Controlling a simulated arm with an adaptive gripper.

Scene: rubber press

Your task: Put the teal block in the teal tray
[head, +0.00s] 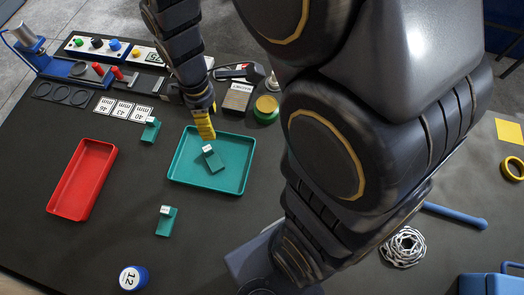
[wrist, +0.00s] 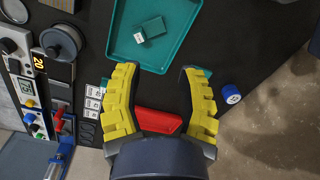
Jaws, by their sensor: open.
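A teal block (head: 213,160) with a white label at one end lies inside the teal tray (head: 243,182). In the wrist view the block (wrist: 152,28) lies on the floor of the tray (wrist: 118,44), beyond my fingertips. A second teal block (head: 151,131) stands left of the tray, and a third (head: 165,222) stands in front of it. My gripper (head: 205,136) hangs over the tray's back-left part in the head view. In the wrist view my gripper (wrist: 160,70) is open with nothing between its yellow fingers, which partly hide the two outer blocks.
A red tray (head: 81,180) stands at the left; it also shows between my fingers (wrist: 158,121). A blue-and-white cylinder (head: 132,278) stands at the front. A press and button panel (head: 100,47) fill the back left.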

